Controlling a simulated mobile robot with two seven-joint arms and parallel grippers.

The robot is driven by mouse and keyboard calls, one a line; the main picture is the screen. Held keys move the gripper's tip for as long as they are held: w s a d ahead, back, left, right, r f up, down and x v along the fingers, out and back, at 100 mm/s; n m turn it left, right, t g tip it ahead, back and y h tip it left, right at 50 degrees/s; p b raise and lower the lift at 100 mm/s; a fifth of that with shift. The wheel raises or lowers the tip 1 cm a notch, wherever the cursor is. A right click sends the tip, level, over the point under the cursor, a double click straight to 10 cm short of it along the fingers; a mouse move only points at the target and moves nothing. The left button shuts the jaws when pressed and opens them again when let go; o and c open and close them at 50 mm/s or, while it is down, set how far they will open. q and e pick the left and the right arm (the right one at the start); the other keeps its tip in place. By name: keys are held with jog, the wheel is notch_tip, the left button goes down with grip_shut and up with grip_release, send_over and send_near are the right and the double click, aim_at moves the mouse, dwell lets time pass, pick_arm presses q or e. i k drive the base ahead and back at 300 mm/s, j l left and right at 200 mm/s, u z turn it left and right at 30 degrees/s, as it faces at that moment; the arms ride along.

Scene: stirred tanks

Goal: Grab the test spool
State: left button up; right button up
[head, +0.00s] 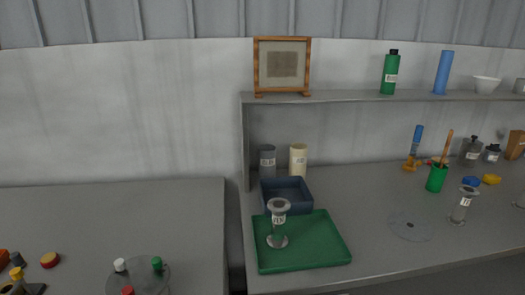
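Two clear grey spool-shaped objects with white labels stand upright on the right counter. One spool (278,238) stands on the green tray (325,253), near its left side. The other spool (461,210) stands on the bare counter further right. The label lettering is too small to read surely, so I cannot tell which is the test spool. Neither of my grippers shows in the head view.
A dark blue bin (287,194) sits behind the tray, with a grey cylinder (267,162) and cream cylinder (298,161) behind. A disc (410,228) lies between the spools. A green cup (436,179) stands further back. A shelf (350,96) overhangs. A gap separates the counters.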

aim_at(467, 192)
jog(key=z, duration=1.25)
